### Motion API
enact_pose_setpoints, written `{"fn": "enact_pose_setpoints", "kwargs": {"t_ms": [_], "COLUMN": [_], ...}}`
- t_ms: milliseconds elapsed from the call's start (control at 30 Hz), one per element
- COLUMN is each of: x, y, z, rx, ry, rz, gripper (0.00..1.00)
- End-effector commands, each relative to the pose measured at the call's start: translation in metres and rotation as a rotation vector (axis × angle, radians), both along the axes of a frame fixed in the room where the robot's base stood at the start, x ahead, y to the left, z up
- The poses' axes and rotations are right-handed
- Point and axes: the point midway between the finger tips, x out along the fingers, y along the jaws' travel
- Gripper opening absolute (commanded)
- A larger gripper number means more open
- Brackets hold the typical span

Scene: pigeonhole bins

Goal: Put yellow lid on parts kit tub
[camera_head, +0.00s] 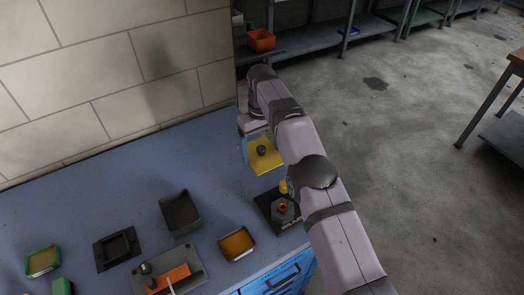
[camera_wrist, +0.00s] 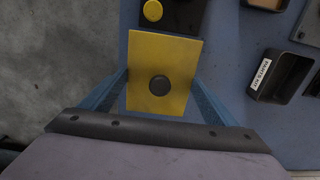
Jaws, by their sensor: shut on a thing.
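The yellow lid (camera_wrist: 162,100) is a flat plate with a dark round knob in its middle. It also shows in the head view (camera_head: 265,160), beyond my arm's wrist. My gripper (camera_wrist: 160,92) is shut on the lid, with its blue fingers at two opposite edges. The parts kit tub (camera_wrist: 285,76) is dark, open-topped and carries a white "PARTS KIT" label. In the head view the tub (camera_head: 180,213) stands on the blue bench, left of the lid and apart from it. Its top looks uncovered.
A black box with a yellow button (camera_head: 283,187) stands close to the lid, beside my arm. An orange-filled tray (camera_head: 237,244), a black square holder (camera_head: 117,248), a grey fixture with an orange block (camera_head: 170,278) and a green tray (camera_head: 43,261) occupy the bench front. A block wall (camera_head: 110,60) backs the bench.

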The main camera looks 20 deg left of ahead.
Motion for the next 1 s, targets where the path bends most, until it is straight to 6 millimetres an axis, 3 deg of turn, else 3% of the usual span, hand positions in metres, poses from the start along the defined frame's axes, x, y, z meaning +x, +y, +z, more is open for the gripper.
{"fn": "enact_pose_setpoints", "kwargs": {"t_ms": [167,467,800,1000], "x": [-0.013,-0.061,-0.144,-0.194], "y": [0.020,0.082,0.143,0.168], "z": [0.014,0.050,0.081,0.086], "rx": [0.001,0.002,0.000,-0.001], "ry": [-0.001,-0.001,0.001,0.000], "rz": [0.041,0.173,0.347,0.436], "gripper": [0.51,0.51,0.51,0.51]}}
